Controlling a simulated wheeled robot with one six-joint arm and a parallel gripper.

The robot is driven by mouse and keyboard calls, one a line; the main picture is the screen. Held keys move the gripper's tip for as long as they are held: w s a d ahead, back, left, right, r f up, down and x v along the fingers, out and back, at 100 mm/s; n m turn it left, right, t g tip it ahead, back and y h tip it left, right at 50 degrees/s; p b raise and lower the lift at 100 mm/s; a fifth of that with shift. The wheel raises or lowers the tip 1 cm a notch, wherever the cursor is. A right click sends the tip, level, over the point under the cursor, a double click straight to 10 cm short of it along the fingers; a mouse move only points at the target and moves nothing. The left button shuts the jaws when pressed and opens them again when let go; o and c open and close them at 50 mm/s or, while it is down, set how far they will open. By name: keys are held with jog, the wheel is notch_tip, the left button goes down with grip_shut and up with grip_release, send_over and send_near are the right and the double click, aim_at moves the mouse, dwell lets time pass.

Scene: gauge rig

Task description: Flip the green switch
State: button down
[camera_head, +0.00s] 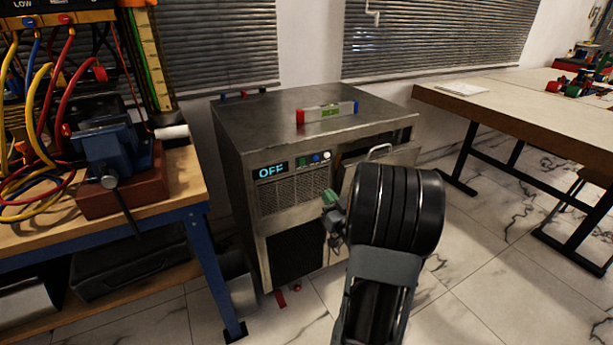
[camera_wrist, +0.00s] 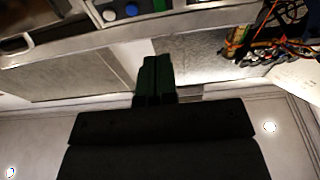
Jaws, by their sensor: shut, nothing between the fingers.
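The green switch (camera_head: 301,161) sits on the front panel of a metal machine (camera_head: 240,112), just right of a display reading OFF (camera_head: 271,172). In the wrist view the switch (camera_wrist: 159,4) is at the top edge, partly cut off, beside a blue button (camera_wrist: 131,10) and a white button (camera_wrist: 109,15). My gripper (camera_head: 330,197) is in front of the machine, below and to the right of the switch, apart from it in the picture. Its green-tipped fingers (camera_wrist: 153,68) are shut and empty, pointing toward the panel. The exact gap to the panel cannot be told.
A spirit level (camera_head: 328,112) lies on the machine's top. A handle (camera_head: 380,150) protrudes right of the buttons. A workbench (camera_head: 190,178) with a blue vise (camera_head: 108,150) and cables stands left; a table (camera_head: 480,100) stands right. Floor in front is open.

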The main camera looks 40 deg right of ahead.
aim_at(303, 161)
dwell(0.4)
jog(key=b+x, duration=0.2)
jog(key=x, duration=1.2)
jog(key=shift+r, duration=0.1)
